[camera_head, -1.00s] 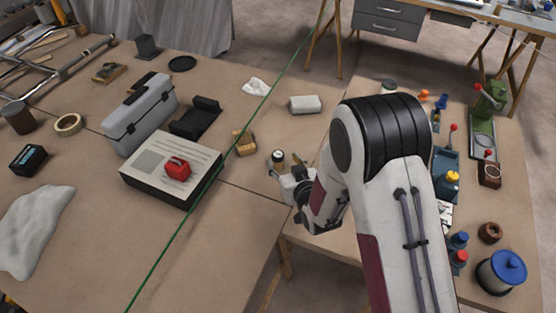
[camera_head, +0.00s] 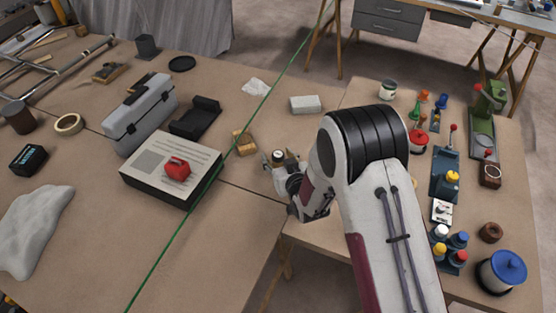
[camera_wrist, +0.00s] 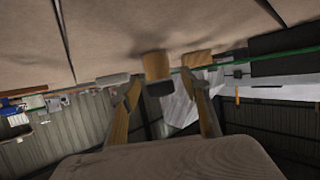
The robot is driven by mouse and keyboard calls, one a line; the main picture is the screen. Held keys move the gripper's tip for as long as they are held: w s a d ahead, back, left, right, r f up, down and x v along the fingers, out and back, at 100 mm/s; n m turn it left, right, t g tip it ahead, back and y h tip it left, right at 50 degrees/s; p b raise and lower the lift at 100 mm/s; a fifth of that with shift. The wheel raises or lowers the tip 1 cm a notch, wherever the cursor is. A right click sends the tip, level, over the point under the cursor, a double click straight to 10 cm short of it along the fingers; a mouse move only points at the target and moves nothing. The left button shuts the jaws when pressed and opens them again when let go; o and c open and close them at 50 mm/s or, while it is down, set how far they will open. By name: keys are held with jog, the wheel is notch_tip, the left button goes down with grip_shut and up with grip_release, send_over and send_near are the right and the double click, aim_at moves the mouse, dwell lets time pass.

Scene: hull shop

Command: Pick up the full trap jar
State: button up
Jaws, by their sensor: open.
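A small jar (camera_head: 278,154) with a dark lid and a pale top stands upright on the brown table. In the wrist view, which is upside down, a tan jar with a dark end (camera_wrist: 156,66) shows between the fingers. I take this small jar for the trap jar; its contents cannot be made out. My gripper (camera_head: 281,162) is low at the jar with its fingers apart, and hides part of it. In the wrist view my gripper (camera_wrist: 160,88) is open, one finger on each side of the jar, with no clear contact.
A tan block (camera_head: 244,143) lies just left of the jar, and a pale grey block (camera_head: 305,104) lies behind it. A black-and-white box (camera_head: 150,180) with a red object (camera_head: 177,168) is farther left. The right table holds several jars and bottles. Front table area is clear.

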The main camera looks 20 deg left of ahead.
aim_at(278, 154)
dwell(0.5)
jog(key=c, duration=1.2)
jog(key=shift+c, duration=0.2)
jog(key=shift+r, duration=0.2)
jog(key=shift+r, duration=4.85)
